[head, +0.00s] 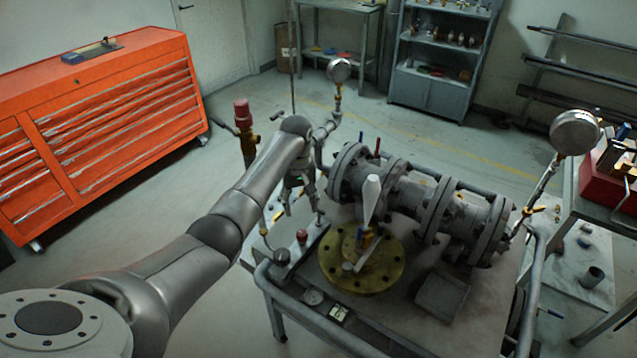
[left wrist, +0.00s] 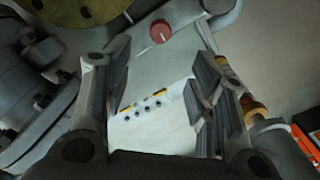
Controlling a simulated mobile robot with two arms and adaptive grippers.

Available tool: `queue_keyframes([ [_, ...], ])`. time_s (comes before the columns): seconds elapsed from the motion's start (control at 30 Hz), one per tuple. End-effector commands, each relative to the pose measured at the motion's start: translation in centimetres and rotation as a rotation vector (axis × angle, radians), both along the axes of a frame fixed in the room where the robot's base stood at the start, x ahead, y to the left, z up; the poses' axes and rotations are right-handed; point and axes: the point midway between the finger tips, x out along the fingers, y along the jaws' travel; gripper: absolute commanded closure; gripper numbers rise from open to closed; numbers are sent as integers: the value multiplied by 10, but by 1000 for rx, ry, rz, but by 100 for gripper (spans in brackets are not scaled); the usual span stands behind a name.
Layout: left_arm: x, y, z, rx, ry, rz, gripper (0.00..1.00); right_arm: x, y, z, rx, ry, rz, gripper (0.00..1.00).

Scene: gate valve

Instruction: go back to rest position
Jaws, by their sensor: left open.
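My left arm reaches in from the lower left in the head view. My left gripper (head: 300,195) points down over the left end of the valve cart, beside the flanged grey pipe valve (head: 420,195). In the left wrist view the two fingers of the left gripper (left wrist: 160,90) stand wide apart with nothing between them. Past them show a red knob (left wrist: 161,32) on a grey bar and a pale floor area. The brass flange (head: 352,282) with a white lever (head: 371,197) lies to the right of the gripper in the head view. My right gripper is not visible.
A red-topped brass fitting (head: 245,125) stands just behind my left forearm. Pressure gauges (head: 339,70) (head: 575,132) stick up around the valve. A red tool chest (head: 110,110) stands at the left. The floor between chest and cart is clear.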

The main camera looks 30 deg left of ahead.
Motion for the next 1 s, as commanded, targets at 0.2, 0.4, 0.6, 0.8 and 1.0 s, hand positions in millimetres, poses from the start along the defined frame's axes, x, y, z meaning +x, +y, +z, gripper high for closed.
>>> queue_keyframes([
  [0.2, -1, -1, -2, 1, 0, -4, 49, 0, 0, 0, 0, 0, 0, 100],
  [0.4, -24, -24, -36, 29, -9, -124, 49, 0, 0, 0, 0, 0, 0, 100],
  [0.6, -82, -70, -85, 65, -51, -360, 49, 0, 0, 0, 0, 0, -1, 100],
  [0.8, -152, -113, -109, 77, -107, -558, 49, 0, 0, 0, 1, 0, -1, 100],
  [1.0, -230, -147, -106, 80, -176, -719, 49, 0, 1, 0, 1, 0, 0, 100],
])
